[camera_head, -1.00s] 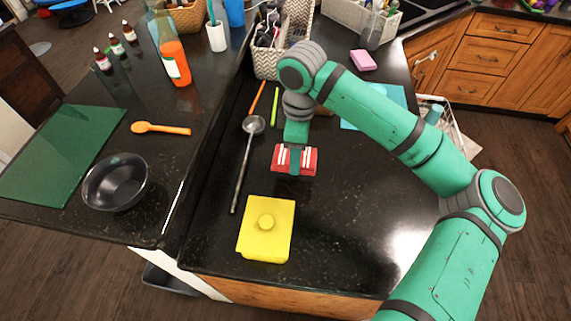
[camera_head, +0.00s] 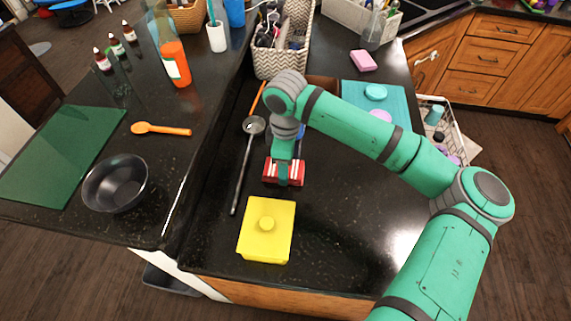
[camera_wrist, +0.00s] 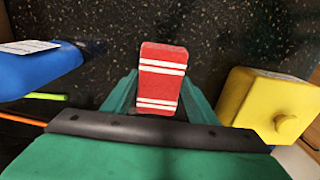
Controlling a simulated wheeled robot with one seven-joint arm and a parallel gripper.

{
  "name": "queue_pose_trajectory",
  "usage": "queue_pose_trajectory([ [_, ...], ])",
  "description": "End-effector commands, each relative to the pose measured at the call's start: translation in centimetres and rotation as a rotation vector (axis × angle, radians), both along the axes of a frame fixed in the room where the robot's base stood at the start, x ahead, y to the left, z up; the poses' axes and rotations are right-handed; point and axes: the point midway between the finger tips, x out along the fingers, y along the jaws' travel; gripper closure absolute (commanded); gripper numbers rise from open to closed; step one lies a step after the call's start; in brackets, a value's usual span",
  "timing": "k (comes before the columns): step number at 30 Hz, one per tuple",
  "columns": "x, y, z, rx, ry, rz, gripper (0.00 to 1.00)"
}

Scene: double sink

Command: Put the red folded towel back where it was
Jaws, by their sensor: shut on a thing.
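The red folded towel (camera_head: 269,171) with white stripes is between the fingers of my gripper (camera_head: 284,175) in the head view. It is above the dark counter, just behind the yellow lidded box; the exact height is hard to tell. In the wrist view the towel (camera_wrist: 162,75) sits between the two green fingertips (camera_wrist: 155,95), which close on its sides. The part of the towel nearest the palm is hidden.
The yellow box (camera_head: 266,230) stands close in front of the towel. A ladle (camera_head: 243,170) lies to the left. A blue bottle (camera_wrist: 38,70) shows in the wrist view. A teal mat (camera_head: 396,98) lies behind the arm. The counter right of the towel is clear.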

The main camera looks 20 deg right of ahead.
Motion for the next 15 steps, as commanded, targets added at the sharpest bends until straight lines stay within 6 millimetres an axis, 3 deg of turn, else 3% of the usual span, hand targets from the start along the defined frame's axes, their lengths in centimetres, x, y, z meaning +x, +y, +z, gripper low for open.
queue_pose_trajectory([
  [1, -0.02, 0.02, -0.18, 0.001, 0.001, 0.000, 0.68],
  [2, 0.00, 0.00, -0.13, 0.000, 0.000, 0.000, 0.40],
  [3, 0.00, 0.00, -0.12, 0.000, 0.000, 0.000, 0.31],
  [15, 0.00, -0.02, 0.28, -0.001, 0.000, 0.000, 0.29],
])
